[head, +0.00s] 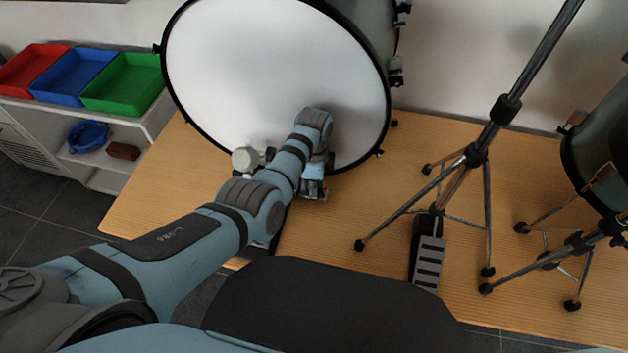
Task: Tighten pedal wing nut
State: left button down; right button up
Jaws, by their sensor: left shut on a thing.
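My left gripper (314,190) is at the lower rim of the big bass drum (250,75), just in front of its white head. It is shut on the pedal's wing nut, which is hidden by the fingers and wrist. The drum pedal is mostly hidden under my left arm; a dark strip of it (278,240) shows beside the forearm. A pale round beater (245,159) stands left of the wrist, close to the drum head. My right gripper is not in view.
A hi-hat stand with tripod legs (487,215) and a black footboard (428,252) stands to the right on the wooden floor panel (345,220). Another drum (600,150) is at the right edge. Red, blue and green trays (122,84) sit on a shelf at left.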

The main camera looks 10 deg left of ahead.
pick_arm(q)
jog(key=c, duration=1.8)
grip_release()
notch_tip(320, 180, up, 12)
jog(key=shift+d+r, duration=0.1)
